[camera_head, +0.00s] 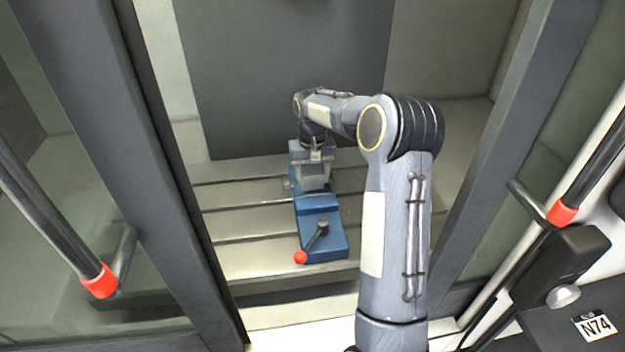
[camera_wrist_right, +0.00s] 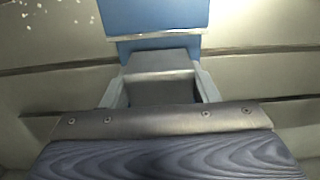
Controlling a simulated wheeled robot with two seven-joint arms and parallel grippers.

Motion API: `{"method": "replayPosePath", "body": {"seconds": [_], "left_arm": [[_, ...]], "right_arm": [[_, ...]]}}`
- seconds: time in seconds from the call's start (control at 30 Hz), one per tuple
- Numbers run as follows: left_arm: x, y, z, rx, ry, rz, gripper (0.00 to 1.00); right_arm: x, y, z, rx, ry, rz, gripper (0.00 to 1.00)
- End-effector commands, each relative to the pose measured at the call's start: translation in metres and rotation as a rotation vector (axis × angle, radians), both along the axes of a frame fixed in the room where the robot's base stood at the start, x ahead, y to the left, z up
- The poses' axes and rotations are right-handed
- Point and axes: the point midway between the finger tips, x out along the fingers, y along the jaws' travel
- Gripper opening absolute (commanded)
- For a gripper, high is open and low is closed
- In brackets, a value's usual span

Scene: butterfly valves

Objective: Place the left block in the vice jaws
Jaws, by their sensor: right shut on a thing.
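The blue vice (camera_head: 322,236) stands on the slotted machine bed, with a lever ending in a red ball at its near end. My right gripper (camera_head: 316,158) is over the far, jaw end of the vice. In the wrist view my right gripper (camera_wrist_right: 159,92) is shut on a grey block (camera_wrist_right: 160,62), with one finger on each side. The blue vice body (camera_wrist_right: 155,15) lies just beyond the block there. The gripper and wrist partly hide the jaws, so I cannot tell whether the block rests between them. My left gripper is not in view.
The slotted machine bed (camera_head: 250,222) is clear on both sides of the vice. Dark door frames with a left handle (camera_head: 60,225) and a right handle (camera_head: 595,165) flank the opening. My right arm reaches in through it.

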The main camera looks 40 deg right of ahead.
Motion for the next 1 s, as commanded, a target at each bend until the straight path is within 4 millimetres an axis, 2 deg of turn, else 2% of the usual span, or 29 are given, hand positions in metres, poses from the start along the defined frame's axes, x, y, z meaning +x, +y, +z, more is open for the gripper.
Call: {"method": "replayPosePath", "body": {"seconds": [0.1,0.17,0.53,0.57,0.7,1.0], "left_arm": [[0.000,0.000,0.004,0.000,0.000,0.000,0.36],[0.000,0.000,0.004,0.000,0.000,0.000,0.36],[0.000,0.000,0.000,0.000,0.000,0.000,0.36],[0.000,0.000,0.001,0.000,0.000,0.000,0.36],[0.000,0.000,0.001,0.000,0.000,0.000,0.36],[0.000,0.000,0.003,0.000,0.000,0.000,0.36]], "right_arm": [[-0.001,0.000,-0.018,0.002,0.005,0.000,0.20],[-0.001,0.000,-0.023,0.001,0.003,0.000,0.20],[-0.001,0.000,-0.028,0.000,0.001,0.000,0.20],[-0.001,0.000,-0.027,0.000,0.002,0.000,0.58],[-0.001,0.000,-0.027,0.000,0.002,0.000,0.76],[-0.001,0.000,-0.025,0.001,0.002,0.000,0.76]]}}
